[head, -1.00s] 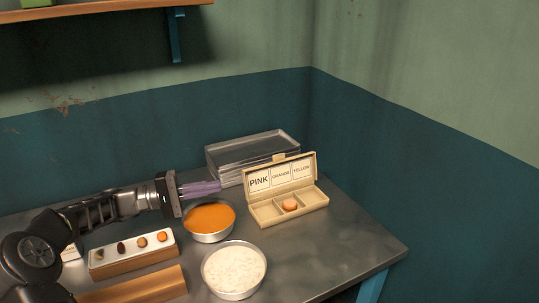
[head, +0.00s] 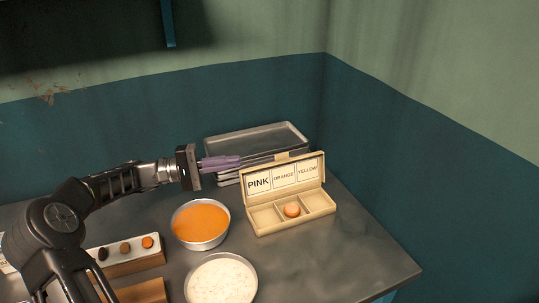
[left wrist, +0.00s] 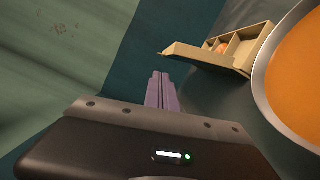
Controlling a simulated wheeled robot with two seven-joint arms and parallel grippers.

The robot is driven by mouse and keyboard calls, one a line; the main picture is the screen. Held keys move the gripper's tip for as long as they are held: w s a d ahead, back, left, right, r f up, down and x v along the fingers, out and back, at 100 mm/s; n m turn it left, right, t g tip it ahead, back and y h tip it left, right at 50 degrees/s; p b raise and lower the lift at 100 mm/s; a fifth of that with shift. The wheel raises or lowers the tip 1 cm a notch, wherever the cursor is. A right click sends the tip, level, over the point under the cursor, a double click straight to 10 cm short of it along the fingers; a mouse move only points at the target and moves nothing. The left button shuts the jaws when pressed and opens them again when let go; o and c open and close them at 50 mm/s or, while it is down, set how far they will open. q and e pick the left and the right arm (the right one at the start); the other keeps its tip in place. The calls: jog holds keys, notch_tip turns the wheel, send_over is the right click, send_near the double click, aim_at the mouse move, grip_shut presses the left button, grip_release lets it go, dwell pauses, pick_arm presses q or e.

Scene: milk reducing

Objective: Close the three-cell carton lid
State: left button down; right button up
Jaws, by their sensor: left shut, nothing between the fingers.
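The beige three-cell carton (head: 264,230) stands at the right of the table with its lid (head: 285,178) raised upright at the back. The lid's inner face reads PINK, ORANGE and YELLOW. A round orange-pink piece (head: 292,210) sits in the middle cell; the two outer cells look empty. My left gripper (head: 238,161) is shut and empty, its purple fingers pointing right, to the left of the lid and apart from it. The left wrist view shows the fingers (left wrist: 161,92) together, with the carton (left wrist: 243,48) beyond them to the upper right. My right gripper is not in view.
A bowl of orange contents (head: 201,223) stands left of the carton, near the gripper. A bowl of white contents (head: 221,281) is in front. Stacked metal trays (head: 257,139) lie behind the carton. A wooden holder with small round pieces (head: 124,257) is at left.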

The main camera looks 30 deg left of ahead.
aim_at(284, 174)
pick_arm(q)
jog(key=x, duration=1)
jog(key=shift+p, duration=0.45)
jog(key=shift+d, duration=0.1)
